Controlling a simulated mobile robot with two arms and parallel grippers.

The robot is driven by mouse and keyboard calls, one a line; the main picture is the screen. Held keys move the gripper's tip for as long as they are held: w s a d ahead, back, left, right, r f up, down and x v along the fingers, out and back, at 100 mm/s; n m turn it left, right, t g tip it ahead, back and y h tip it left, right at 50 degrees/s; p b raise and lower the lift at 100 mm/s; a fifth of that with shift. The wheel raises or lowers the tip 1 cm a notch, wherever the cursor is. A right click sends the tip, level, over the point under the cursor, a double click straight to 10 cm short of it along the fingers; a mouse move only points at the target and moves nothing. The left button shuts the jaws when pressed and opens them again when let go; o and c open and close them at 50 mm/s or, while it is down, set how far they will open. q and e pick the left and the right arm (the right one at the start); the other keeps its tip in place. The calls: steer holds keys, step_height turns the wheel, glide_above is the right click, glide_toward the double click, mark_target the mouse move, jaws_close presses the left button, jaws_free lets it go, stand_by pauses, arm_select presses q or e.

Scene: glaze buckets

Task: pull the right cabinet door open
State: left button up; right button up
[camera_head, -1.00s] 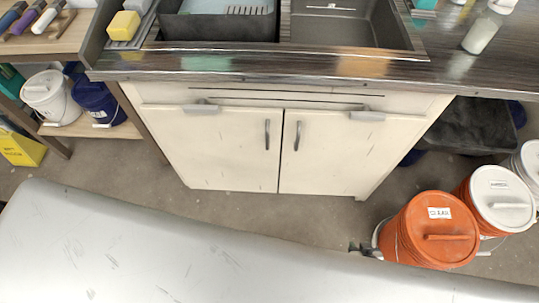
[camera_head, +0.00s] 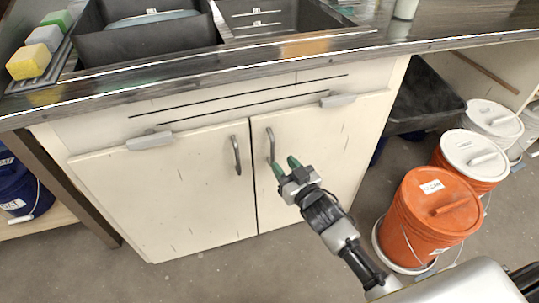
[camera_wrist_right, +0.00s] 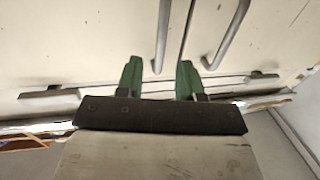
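The right cabinet door (camera_head: 330,135) is cream coloured and closed, level with the left door (camera_head: 165,190). Its curved grey handle (camera_head: 270,145) stands near the middle seam. My right gripper (camera_head: 285,166) is open, its green fingertips at the lower end of this handle in the head view. In the right wrist view, which looks upside down, the handle (camera_wrist_right: 163,35) appears between the two open fingers (camera_wrist_right: 159,70). I cannot tell whether they touch it or how deep it sits. My left gripper is not in view.
The left door's handle (camera_head: 236,155) is close by, across the seam. The dark countertop (camera_head: 200,75) overhangs above. The floor before the left door is clear.

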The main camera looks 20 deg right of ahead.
mark_target(273, 152)
steer(key=shift+b+x, duration=0.45)
steer(key=shift+x, duration=2.75)
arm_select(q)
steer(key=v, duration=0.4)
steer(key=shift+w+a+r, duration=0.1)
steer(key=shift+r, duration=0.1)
arm_select(e)
steer(key=shift+a, duration=0.1)
jaws_close()
